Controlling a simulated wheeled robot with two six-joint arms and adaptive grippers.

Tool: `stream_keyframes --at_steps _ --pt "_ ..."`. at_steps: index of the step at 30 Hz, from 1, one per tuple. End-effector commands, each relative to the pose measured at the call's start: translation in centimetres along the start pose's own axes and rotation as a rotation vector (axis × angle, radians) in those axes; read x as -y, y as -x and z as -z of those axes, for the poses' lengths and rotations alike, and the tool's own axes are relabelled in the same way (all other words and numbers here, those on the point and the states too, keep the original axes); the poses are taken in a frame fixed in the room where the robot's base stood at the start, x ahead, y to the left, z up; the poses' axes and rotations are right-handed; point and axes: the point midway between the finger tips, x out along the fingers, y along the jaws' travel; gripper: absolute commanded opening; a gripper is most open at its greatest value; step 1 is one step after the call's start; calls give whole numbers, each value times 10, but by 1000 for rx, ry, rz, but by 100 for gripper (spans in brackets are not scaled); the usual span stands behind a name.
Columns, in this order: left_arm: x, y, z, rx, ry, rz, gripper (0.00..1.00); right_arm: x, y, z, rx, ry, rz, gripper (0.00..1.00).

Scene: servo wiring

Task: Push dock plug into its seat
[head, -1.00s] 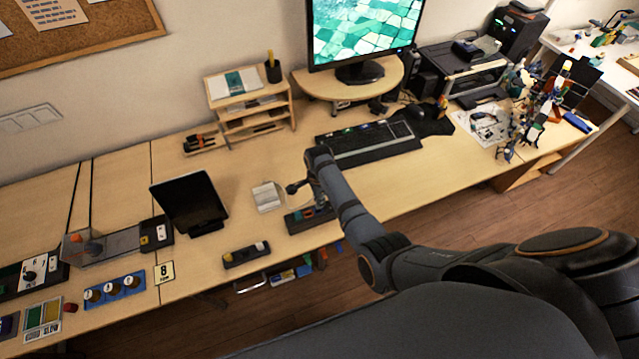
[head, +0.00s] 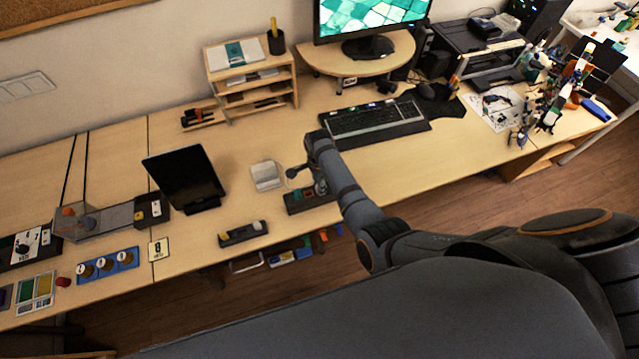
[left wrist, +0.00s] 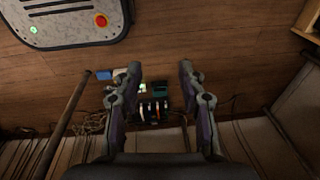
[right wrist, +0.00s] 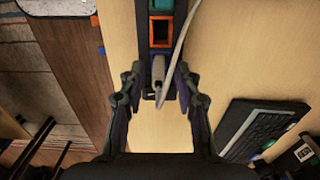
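The dock (right wrist: 160,12) is a dark strip with a teal socket and an orange-rimmed socket (right wrist: 160,31). In the head view the dock (head: 296,203) lies near the table's front edge, partly behind my right arm. A grey plug (right wrist: 158,70) with a pale cable (right wrist: 182,38) is at the dock's near end; whether it is fully seated is unclear. My right gripper (right wrist: 159,72) has its fingers spread on either side of the plug, with gaps showing. My left gripper (left wrist: 162,72) is open and empty above the floor, outside the head view.
A white box (head: 266,175) lies left of the dock, with a dark tablet (head: 184,178) beyond it. A black block (head: 243,233) sits at the front edge. The keyboard (head: 376,122) is behind my right arm. Small items (left wrist: 150,105) lie below my left gripper.

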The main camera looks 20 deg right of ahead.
Motion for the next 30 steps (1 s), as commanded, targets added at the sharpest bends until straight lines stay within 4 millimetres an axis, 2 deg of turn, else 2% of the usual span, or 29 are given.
stream_keyframes --at_steps 7,10,15,18,20,24,30 --pt "5 1 -12 19 -3 6 40 1 2 0 0 0 2 34" --pt "5 10 -11 19 -3 5 40 1 11 0 0 0 2 34" --pt "8 46 -7 18 -3 5 40 1 46 0 0 0 2 34" --pt "8 56 -4 16 -3 5 40 1 70 0 0 0 5 34" --pt "8 49 -4 14 -3 5 40 2 76 0 0 0 6 34" --pt "7 47 -3 13 -3 5 40 2 103 0 0 0 5 34" --pt "7 47 -3 13 -2 4 40 1 120 0 0 0 2 34"
